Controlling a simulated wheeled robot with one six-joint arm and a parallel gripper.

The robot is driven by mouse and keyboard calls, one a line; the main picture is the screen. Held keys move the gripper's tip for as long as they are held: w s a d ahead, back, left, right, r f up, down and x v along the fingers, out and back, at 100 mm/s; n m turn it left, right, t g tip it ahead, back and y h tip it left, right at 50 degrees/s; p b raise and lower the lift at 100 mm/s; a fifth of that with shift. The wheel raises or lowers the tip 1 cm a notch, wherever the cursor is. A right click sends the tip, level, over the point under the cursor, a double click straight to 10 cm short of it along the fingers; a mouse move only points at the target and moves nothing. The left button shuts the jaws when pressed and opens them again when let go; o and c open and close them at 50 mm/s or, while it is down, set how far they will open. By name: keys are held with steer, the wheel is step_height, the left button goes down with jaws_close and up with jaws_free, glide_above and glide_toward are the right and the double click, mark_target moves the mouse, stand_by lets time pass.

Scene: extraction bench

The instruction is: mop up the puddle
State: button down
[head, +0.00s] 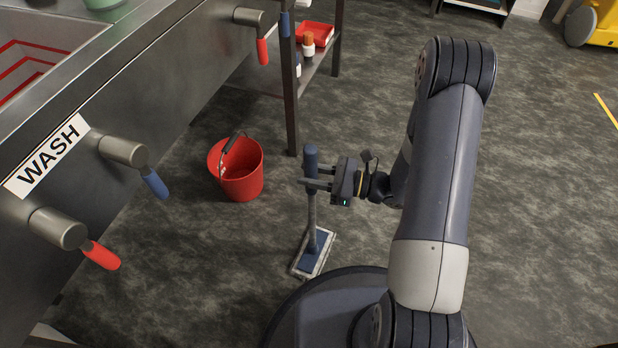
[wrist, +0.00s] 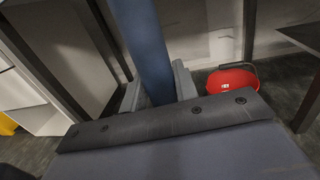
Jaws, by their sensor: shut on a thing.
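A mop with a blue grip (head: 311,160), a grey shaft and a flat blue and white head (head: 313,253) stands nearly upright, its head at floor level in front of my base. My gripper (head: 318,178) is shut on the mop's blue grip. In the wrist view the blue handle (wrist: 147,50) runs between the two fingers (wrist: 157,88). I cannot make out a puddle on the dark mottled floor.
A red bucket (head: 241,171) stands on the floor left of the mop. The steel wash sink (head: 130,75) with blue and red tap levers runs along the left. A shelf with a red tray (head: 316,34) is behind. Open floor (head: 540,200) lies to the right.

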steer(key=shift+w+d, duration=0.35)
steer(key=shift+w, duration=0.55)
stand_by(1.1)
steer(key=shift+s, duration=0.1)
steer(key=shift+s+a, duration=0.3)
steer(key=shift+s, duration=0.4)
steer(key=s+a+b, duration=0.2)
steer(key=s+a, duration=0.1)
steer(key=s, duration=0.5)
steer(key=s+a+b, duration=0.3)
steer(key=s, duration=0.5)
steer(key=shift+a, duration=0.25)
stand_by(1.3)
steer(key=shift+s, duration=0.2)
